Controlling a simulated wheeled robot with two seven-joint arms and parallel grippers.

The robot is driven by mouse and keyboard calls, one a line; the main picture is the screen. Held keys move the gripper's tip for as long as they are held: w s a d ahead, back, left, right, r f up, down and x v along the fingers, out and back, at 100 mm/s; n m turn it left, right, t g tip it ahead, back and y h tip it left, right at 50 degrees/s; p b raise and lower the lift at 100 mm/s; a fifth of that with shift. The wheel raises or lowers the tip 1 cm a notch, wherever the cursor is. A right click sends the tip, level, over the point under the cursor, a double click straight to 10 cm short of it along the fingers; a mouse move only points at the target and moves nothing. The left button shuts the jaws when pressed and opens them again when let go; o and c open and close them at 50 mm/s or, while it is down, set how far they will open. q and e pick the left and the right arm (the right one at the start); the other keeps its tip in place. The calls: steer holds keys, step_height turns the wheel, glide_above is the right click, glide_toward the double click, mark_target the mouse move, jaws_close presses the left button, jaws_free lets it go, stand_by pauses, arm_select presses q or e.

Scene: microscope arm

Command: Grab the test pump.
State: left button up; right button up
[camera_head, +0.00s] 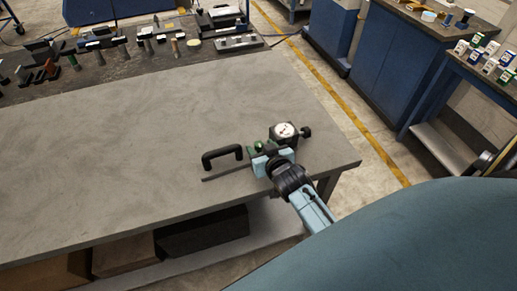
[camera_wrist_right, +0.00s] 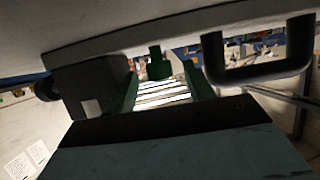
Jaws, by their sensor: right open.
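The test pump sits near the right front corner of the grey table. It has a round white-faced gauge (camera_head: 285,130), a black knob beside it and green parts. A black U-shaped handle (camera_head: 222,153) stands to the left of the gauge, and it also shows at the upper right of the right wrist view (camera_wrist_right: 258,72). My right gripper (camera_head: 266,157) is open at the near side of the pump, between handle and gauge. It partly hides the pump's body. I cannot tell whether the fingers touch it. My left gripper is not in view.
The table (camera_head: 130,145) is bare across its middle. Several tools and small parts lie along its far edge. Boxes (camera_head: 200,232) stand on the shelf below. Blue cabinets (camera_head: 405,60) and a side bench with small containers stand to the right, beyond the floor aisle.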

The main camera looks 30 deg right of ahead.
jaws_close()
stand_by(0.3)
steer(key=shift+r, duration=0.2)
